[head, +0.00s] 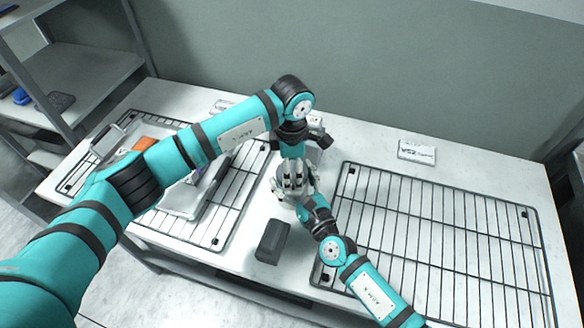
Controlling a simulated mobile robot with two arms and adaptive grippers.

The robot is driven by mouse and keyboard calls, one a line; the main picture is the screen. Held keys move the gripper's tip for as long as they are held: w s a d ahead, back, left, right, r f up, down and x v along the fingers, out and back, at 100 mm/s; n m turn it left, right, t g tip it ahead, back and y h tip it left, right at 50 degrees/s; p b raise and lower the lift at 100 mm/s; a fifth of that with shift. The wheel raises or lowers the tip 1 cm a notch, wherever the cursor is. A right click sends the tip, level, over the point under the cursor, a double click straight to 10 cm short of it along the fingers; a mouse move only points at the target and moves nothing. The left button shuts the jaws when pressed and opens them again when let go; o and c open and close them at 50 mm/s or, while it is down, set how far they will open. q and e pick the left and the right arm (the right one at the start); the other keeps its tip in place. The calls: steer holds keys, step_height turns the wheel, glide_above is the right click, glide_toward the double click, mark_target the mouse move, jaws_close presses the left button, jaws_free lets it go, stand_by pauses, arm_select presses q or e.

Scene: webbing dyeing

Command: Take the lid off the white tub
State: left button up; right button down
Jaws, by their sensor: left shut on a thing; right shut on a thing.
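My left gripper (293,168) points down at the middle of the table, with its arm arching over from the left. My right gripper (295,190) reaches in from the lower right and meets it at the same spot. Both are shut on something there. The white tub and its lid are mostly hidden by the overlapping fingers and arms. Only pale rounded parts show among the fingers, and I cannot tell tub from lid or gripper there. I cannot tell which gripper holds which part, or whether the lid is apart from the tub.
A dark grey block (272,241) stands near the front edge. A wire rack (440,225) covers the right side. Another rack (232,205) on the left bears a white tray (183,212) and an orange item (145,144). A label card (416,151) stands at the back.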

arm_select(q)
steer(key=n, duration=0.6)
steer(key=o, duration=1.3)
steer(key=shift+r, duration=0.1)
